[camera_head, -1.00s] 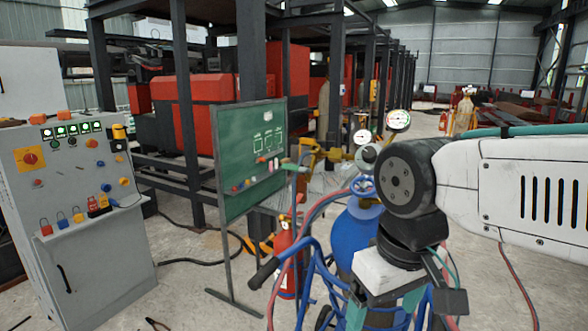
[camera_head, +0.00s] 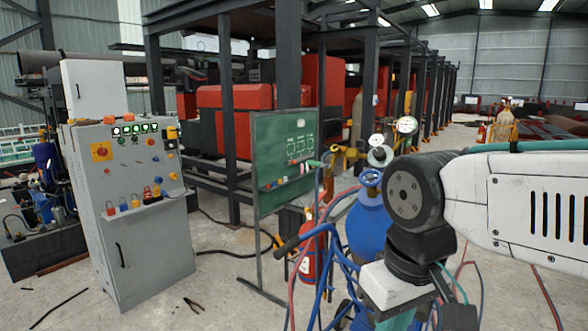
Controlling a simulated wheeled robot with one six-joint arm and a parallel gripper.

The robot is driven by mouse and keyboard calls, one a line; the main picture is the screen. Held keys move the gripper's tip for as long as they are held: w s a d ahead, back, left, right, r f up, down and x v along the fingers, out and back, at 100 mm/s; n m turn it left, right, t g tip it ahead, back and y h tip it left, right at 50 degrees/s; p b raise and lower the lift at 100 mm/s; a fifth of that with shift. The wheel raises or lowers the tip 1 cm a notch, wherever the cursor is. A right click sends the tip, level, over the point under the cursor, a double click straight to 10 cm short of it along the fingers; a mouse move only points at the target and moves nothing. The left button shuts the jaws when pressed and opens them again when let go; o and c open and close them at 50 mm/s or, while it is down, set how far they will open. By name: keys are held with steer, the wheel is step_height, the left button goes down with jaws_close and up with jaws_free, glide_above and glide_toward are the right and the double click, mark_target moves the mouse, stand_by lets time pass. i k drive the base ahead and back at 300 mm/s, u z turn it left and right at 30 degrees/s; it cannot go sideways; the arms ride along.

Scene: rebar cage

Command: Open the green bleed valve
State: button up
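I cannot pick out a green bleed valve for certain. A small green-handled piece (camera_head: 315,163) shows beside the board, but I cannot tell what it is. At the far left is a machine with blue and black parts (camera_head: 45,180), too small and dark to make out its valves. My arm reaches in from the right, and its wrist end with my gripper (camera_head: 395,290) hangs at the bottom, right of centre. The fingertips are cut off or hidden, so I cannot see their opening. Nothing held is visible.
A grey control cabinet (camera_head: 150,235) stands at left, with pliers (camera_head: 194,304) on the floor nearby. A green board (camera_head: 283,140), red extinguisher (camera_head: 312,255) and blue cylinder (camera_head: 370,228) with hoses stand in the middle. Concrete floor is open between cabinet and board.

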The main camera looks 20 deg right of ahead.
mark_target(310, 163)
steer(key=u, duration=0.95)
steer(key=i, duration=3.3)
steer(key=z, duration=2.95)
